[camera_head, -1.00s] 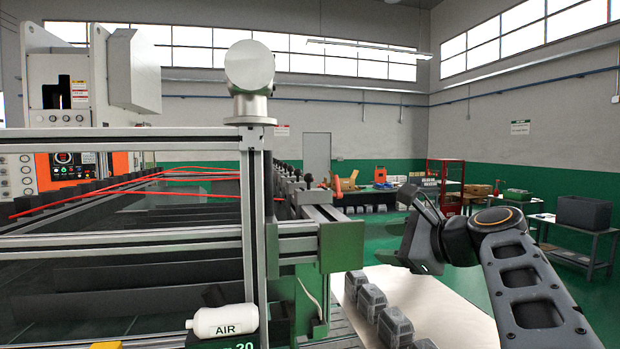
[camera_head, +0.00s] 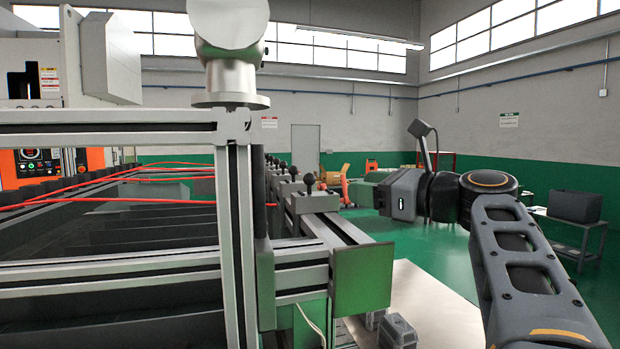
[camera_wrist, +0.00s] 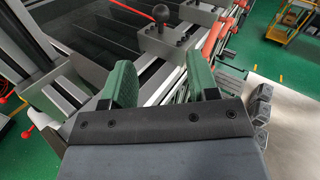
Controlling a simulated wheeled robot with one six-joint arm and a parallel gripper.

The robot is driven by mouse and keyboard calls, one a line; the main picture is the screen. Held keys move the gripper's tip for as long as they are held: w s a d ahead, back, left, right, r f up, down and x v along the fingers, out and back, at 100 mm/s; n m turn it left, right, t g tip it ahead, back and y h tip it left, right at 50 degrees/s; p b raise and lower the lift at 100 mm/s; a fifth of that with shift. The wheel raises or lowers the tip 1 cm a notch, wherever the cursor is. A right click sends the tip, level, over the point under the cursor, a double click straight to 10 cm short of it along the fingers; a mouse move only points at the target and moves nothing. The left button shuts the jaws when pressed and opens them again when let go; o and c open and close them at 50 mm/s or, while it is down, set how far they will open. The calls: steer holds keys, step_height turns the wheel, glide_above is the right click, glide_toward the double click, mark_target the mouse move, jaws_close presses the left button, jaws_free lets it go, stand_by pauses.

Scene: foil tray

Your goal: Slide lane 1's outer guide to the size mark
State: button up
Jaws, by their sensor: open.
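The lane guides show as long dark panels (camera_head: 150,236) inside the aluminium frame in the head view. Black ball knobs (camera_head: 308,179) on grey blocks line the frame's right side; I cannot tell which belongs to lane 1's outer guide. In the wrist view one black knob (camera_wrist: 162,12) stands on a grey block (camera_wrist: 165,40), beyond my fingertips. My gripper (camera_wrist: 160,78) is open, its two green fingers apart with nothing held between them. In the head view my gripper (camera_head: 400,195) is level, right of the frame and apart from it. I cannot make out the size mark.
An aluminium post (camera_head: 236,240) and rails stand close in front at left. A grey-green end plate (camera_head: 362,280) juts out at the rail's end. Red hoses (camera_head: 110,178) cross the lanes.

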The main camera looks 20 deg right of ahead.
mark_target(315, 179)
steer(key=p+x, duration=0.3)
steer(key=x, duration=1)
steer(key=shift+d, duration=0.15)
jaws_close()
